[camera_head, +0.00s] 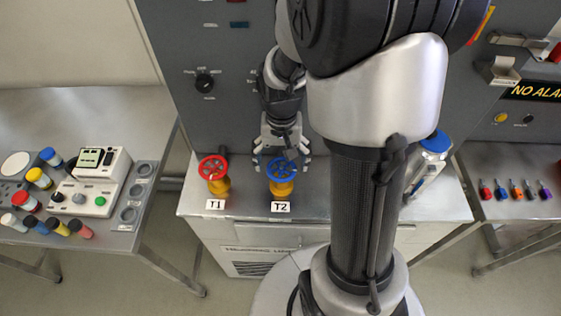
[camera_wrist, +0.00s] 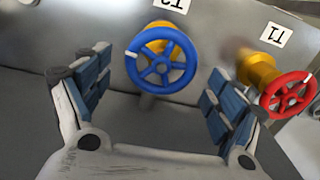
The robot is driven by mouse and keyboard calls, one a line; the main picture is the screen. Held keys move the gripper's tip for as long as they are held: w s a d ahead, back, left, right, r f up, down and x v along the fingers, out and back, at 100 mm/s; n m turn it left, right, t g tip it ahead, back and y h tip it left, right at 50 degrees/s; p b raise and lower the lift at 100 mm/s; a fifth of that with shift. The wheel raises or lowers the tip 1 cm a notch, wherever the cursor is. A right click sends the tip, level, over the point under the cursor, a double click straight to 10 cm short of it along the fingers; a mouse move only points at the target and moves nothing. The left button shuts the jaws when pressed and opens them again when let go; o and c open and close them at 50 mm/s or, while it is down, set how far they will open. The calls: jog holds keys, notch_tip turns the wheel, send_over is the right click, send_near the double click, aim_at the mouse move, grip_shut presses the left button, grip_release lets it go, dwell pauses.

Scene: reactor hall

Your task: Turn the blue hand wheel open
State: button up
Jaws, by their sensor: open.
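The blue hand wheel (camera_head: 282,169) sits on a yellow valve body (camera_head: 281,188) behind the T2 label (camera_head: 280,207). In the wrist view the blue wheel (camera_wrist: 161,60) faces me, with spokes and a white mark on its left rim. My gripper (camera_head: 282,163) is at the blue wheel in the head view. In the wrist view my open gripper (camera_wrist: 155,100) has one finger on each side of the wheel, with gaps between the pads and the rim. Nothing is between the pads at their tips that I can see held.
A red hand wheel (camera_head: 213,167) stands close on the left, by the T1 label (camera_head: 215,205); it is at the right in the wrist view (camera_wrist: 289,94). A blue-topped device (camera_head: 435,143) stands on the right of the cabinet top. The grey panel (camera_head: 215,120) rises behind.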

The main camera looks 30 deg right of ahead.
jog(key=shift+f, duration=0.3)
jog(key=shift+c, duration=0.3)
jog(key=c, duration=1)
